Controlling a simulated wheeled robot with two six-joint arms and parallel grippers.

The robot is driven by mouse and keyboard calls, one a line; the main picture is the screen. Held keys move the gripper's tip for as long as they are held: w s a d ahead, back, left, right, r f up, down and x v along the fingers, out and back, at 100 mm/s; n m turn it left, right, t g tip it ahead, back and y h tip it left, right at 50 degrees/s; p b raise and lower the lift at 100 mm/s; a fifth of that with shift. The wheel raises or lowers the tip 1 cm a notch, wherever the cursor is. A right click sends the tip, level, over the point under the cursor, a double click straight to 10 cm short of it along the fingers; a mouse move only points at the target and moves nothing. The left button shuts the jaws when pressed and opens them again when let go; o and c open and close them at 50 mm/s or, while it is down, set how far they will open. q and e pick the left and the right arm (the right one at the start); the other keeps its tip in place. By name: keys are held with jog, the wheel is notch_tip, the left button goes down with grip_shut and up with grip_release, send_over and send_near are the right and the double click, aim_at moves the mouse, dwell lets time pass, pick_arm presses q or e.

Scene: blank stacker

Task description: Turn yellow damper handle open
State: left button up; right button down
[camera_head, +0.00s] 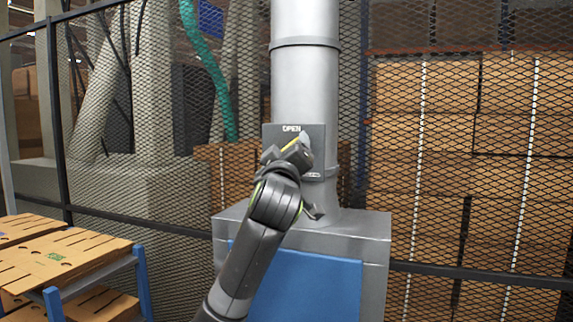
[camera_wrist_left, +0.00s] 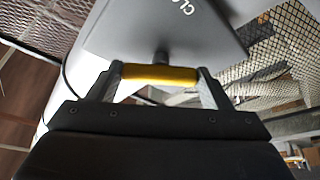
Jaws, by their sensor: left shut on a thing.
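The yellow damper handle (camera_wrist_left: 160,75) lies between the two fingers of my left gripper (camera_wrist_left: 158,82) in the left wrist view, and the gripper is shut on it. A dark post joins the handle to the grey plate (camera_wrist_left: 150,25), where the letters "CLO" show. The lower label is mostly hidden. My right gripper is not in view.
The plate sits on a vertical grey duct (camera_head: 305,85) above a grey cabinet (camera_head: 376,236) with a blue front (camera_head: 310,288). A blue-framed cart (camera_head: 142,284) with cardboard sheets stands at the lower left. A mesh fence (camera_head: 450,190) runs behind.

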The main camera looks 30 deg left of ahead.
pick_arm(q)
jog(key=shift+d+r+n+g+b, duration=0.1)
jog(key=shift+n+g+b, duration=0.8)
jog(key=shift+n, duration=1)
jog(key=shift+a+r+n+g+b, duration=0.1)
jog(key=shift+n+g+b, duration=0.45)
jog(key=shift+n+b, duration=1)
jog(key=shift+d+n+g+b, duration=0.1)
jog(key=shift+n+g+b, duration=0.6)
jog(key=shift+n, duration=1.55)
jog(key=o, duration=1)
